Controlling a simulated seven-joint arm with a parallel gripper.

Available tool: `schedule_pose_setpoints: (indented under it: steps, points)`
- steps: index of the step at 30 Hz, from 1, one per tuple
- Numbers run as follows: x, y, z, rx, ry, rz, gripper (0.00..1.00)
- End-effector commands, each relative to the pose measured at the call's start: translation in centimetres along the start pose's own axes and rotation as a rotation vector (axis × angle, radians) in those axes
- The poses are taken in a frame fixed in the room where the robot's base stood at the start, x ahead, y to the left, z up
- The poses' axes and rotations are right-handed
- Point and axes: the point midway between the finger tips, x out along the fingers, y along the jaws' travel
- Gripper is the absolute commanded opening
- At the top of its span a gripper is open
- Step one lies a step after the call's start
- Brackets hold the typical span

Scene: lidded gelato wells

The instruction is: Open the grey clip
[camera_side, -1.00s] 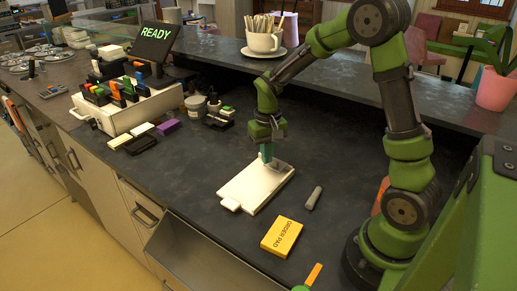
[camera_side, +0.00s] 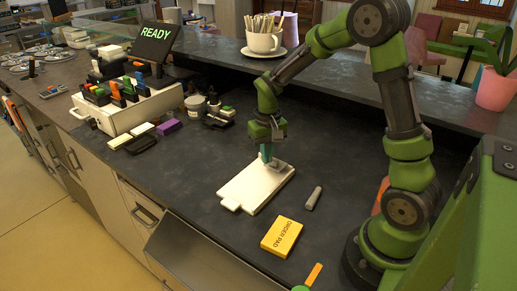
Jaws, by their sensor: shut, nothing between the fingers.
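A cream board (camera_side: 254,188) lies flat on the dark counter in the middle of the side view. A small grey clip (camera_side: 281,166) shows at the board's far end, partly hidden by my gripper. My gripper (camera_side: 267,160) points down at that far end, right at the clip's left side. Its fingers are shut with nothing between them. Whether the fingertips touch the clip or the board cannot be told at this size.
A grey cylinder (camera_side: 313,198) and a yellow order pad (camera_side: 282,237) lie right of and in front of the board. A white organiser box (camera_side: 130,110) with small coloured items stands at the left. A cup (camera_side: 262,42) stands on the raised ledge behind.

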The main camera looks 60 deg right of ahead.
Motion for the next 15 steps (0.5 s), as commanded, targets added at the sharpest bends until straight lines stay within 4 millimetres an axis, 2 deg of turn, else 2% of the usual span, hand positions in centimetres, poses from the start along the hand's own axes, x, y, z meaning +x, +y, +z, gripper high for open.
schedule_pose_setpoints:
  steps: [15]
  points:
    - [2.5,0.0,0.0,0.001,-0.002,0.001,0.0]
